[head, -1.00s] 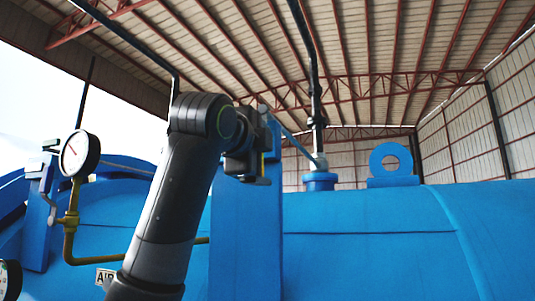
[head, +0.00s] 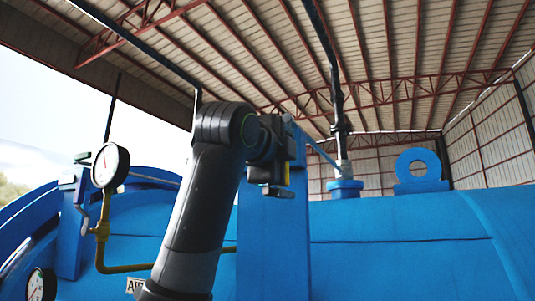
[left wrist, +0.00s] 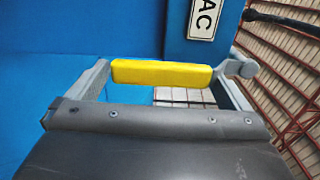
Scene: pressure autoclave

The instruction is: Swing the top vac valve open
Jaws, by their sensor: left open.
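The vac valve's yellow handle (left wrist: 160,73) lies nearly level across the left wrist view. My left gripper (head: 285,165) is open at the tall blue post in the head view. In the wrist view its fingers stand on either side, with the handle spanning the gap between them; I cannot tell whether they touch it. In the head view the valve is mostly hidden behind my gripper. My right gripper is not in view.
A pressure gauge (head: 110,165) on a brass pipe (head: 103,230) stands left of my arm. The blue tank (head: 400,235) fills the lower view. A vertical pipe (head: 338,115) and a lifting ring (head: 419,168) rise to the right of the post (head: 272,245).

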